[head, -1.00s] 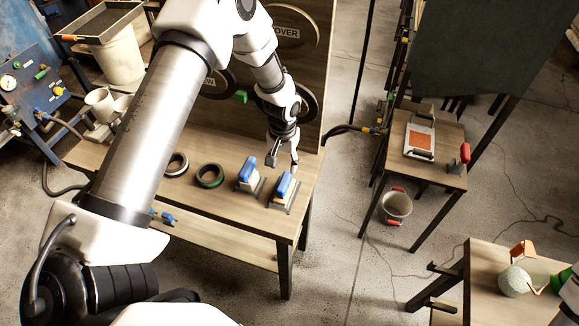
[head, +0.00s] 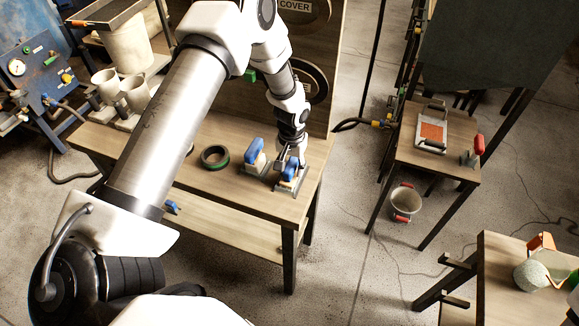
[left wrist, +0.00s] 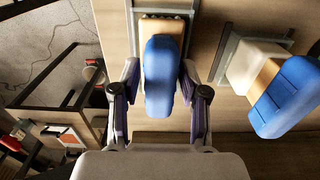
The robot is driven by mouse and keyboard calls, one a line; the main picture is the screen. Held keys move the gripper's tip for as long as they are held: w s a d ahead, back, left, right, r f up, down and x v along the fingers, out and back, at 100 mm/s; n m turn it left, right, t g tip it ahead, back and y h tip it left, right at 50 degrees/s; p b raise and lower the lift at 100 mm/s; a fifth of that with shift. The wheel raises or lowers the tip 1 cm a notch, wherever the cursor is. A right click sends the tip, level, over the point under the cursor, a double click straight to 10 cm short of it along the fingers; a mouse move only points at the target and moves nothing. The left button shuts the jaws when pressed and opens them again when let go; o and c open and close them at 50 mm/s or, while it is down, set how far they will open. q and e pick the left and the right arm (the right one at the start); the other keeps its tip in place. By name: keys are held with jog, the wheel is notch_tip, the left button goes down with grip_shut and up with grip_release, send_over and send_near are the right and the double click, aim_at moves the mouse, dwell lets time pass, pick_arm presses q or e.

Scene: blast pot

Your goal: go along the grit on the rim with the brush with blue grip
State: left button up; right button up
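Two blocks with blue grips stand at the right end of the wooden bench (head: 240,188), each on a grey-edged base. The right one, a blue-gripped brush (head: 290,172), also shows in the left wrist view (left wrist: 160,75) with a tan body. The left blue-gripped block (head: 255,150) has a pale and tan body and shows at right in the left wrist view (left wrist: 288,95). My left gripper (left wrist: 160,95) is open, its fingers on either side of the right block's grip with gaps visible. My right gripper is not in view. I cannot make out the grit or its rim.
A dark ring with a green edge (head: 215,157) lies left of the blocks. White cups (head: 135,92) stand farther left. A side table (head: 440,165) holds an orange-faced tool and a red-handled one; a bucket (head: 403,201) stands below it. Floor between the tables is open.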

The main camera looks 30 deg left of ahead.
aim_at(291, 162)
pick_arm(q)
jog(key=shift+w+f, duration=0.1)
grip_shut()
jog(key=shift+r+p, duration=2.3)
jog(key=shift+r, duration=0.5)
jog(key=shift+f, duration=0.1)
